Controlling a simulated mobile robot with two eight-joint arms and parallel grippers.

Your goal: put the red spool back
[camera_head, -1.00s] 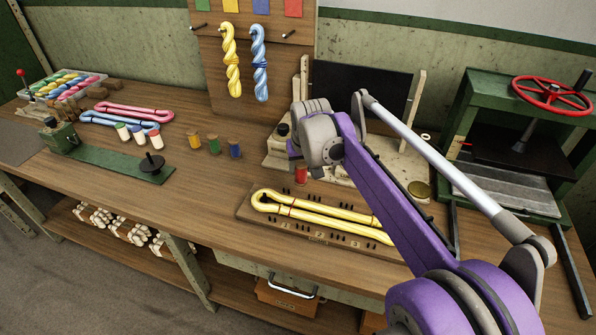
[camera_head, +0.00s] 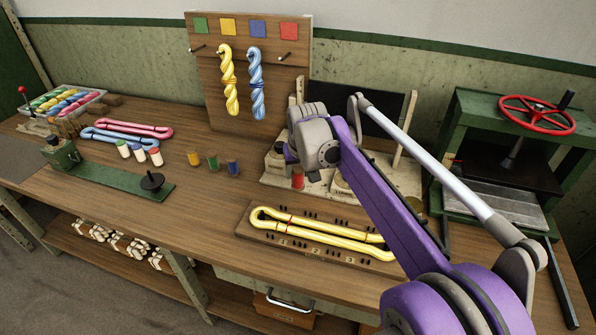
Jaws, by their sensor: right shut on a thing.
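The red spool (camera_head: 298,180) shows below my right gripper (camera_head: 296,168), which is shut on it. The gripper is small in the view, and my own arm partly hides it. The spool looks upright, in front of the pale board with the dark panel; its height above the table is hard to tell. An orange spool (camera_head: 193,159), a green spool (camera_head: 212,163) and a blue spool (camera_head: 233,167) stand in a row to its left. My left gripper is not in view.
A wooden board (camera_head: 245,229) with a yellow skein (camera_head: 320,237) lies in front of the spool. A peg panel (camera_head: 205,90) with hanging skeins stands behind. A green press (camera_head: 460,130) is at right. Bare table lies between the blue and red spools.

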